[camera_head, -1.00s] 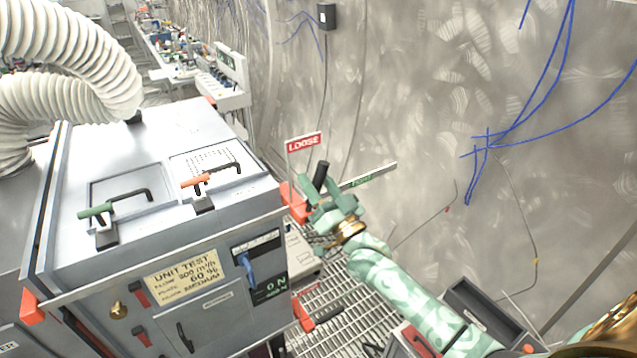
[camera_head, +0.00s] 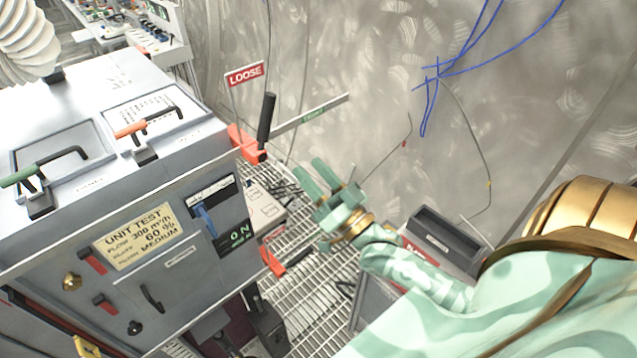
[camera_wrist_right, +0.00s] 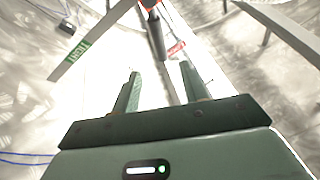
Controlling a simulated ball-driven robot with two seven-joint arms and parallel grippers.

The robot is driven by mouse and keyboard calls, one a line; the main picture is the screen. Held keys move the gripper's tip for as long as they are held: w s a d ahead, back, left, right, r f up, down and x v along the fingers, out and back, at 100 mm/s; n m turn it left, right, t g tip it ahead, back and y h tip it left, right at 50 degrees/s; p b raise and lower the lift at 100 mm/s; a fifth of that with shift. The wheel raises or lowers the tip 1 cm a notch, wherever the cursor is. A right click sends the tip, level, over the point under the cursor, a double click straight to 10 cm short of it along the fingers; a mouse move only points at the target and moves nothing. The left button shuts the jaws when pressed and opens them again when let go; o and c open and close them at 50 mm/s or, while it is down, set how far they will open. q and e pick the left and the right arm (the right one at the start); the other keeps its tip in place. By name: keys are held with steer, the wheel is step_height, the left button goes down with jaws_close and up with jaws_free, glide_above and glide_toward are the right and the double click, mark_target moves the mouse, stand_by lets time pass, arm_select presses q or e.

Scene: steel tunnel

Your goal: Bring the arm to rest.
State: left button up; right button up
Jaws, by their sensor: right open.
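My right gripper (camera_head: 325,180) is green and open, with nothing between its fingers. In the head view it hangs in the air over the floor grating, right of the grey test unit and apart from the black lever handle (camera_head: 266,118). In the right wrist view my right gripper (camera_wrist_right: 160,85) shows two parted fingers. The black handle (camera_wrist_right: 156,35) is beyond them. My right arm (camera_head: 415,270) comes in from the lower right. My left gripper is not in view.
The grey test unit (camera_head: 190,285) fills the left, with a red LOOSE sign (camera_head: 245,74) at its corner. A dark open bin (camera_head: 445,232) stands near my right forearm. The tunnel wall (camera_head: 340,50) is behind. Floor grating (camera_head: 310,245) lies below.

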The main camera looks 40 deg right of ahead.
steer(key=shift+s+f, duration=0.25)
steer(key=shift+s, duration=0.35)
